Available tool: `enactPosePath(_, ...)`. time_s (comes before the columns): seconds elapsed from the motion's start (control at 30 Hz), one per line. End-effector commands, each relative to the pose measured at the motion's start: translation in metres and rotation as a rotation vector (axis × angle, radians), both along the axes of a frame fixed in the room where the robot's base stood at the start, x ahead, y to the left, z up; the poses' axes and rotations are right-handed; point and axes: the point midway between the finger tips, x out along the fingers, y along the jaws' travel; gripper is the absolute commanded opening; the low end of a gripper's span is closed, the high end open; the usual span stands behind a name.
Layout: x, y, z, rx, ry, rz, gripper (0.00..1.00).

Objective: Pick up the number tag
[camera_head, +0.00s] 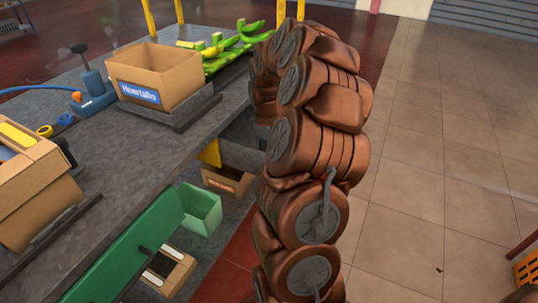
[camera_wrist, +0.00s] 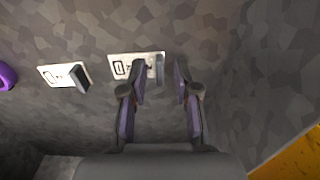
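Two white tags with dark printed marks show in the wrist view on a grey mottled surface. The nearer-to-centre number tag (camera_wrist: 122,68) has an upright grey block (camera_wrist: 160,70) at its right end. The other number tag (camera_wrist: 50,73) is to the left, with a similar dark block on it. My gripper (camera_wrist: 159,76) is open, its fingers on either side of the grey block. The left finger covers part of the centre tag. I cannot tell whether a finger touches it. The head view shows neither the tags nor my gripper.
A purple round thing (camera_wrist: 5,76) is at the wrist view's left edge, and a yellow edge (camera_wrist: 292,156) at lower right. In the head view, a cardboard box (camera_head: 150,77), a blue stamp-like tool (camera_head: 92,90) and green stems (camera_head: 232,48) are on the grey table (camera_head: 130,145).

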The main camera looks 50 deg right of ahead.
Motion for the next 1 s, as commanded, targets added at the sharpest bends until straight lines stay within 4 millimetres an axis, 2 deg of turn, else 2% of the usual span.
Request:
enactPosePath(0.03,0.0,0.0,0.0,0.0,0.0,0.0,0.22)
enactPosePath(0.23,0.0,0.0,0.0,0.0,0.0,0.0,0.01)
enactPosePath(0.63,0.0,0.0,0.004,-0.001,-0.001,0.0,0.0)
enactPosePath(0.77,0.0,0.0,0.02,-0.002,-0.002,-0.001,0.0)
enactPosePath(1.0,0.001,0.0,0.063,-0.001,-0.003,0.0,0.0)
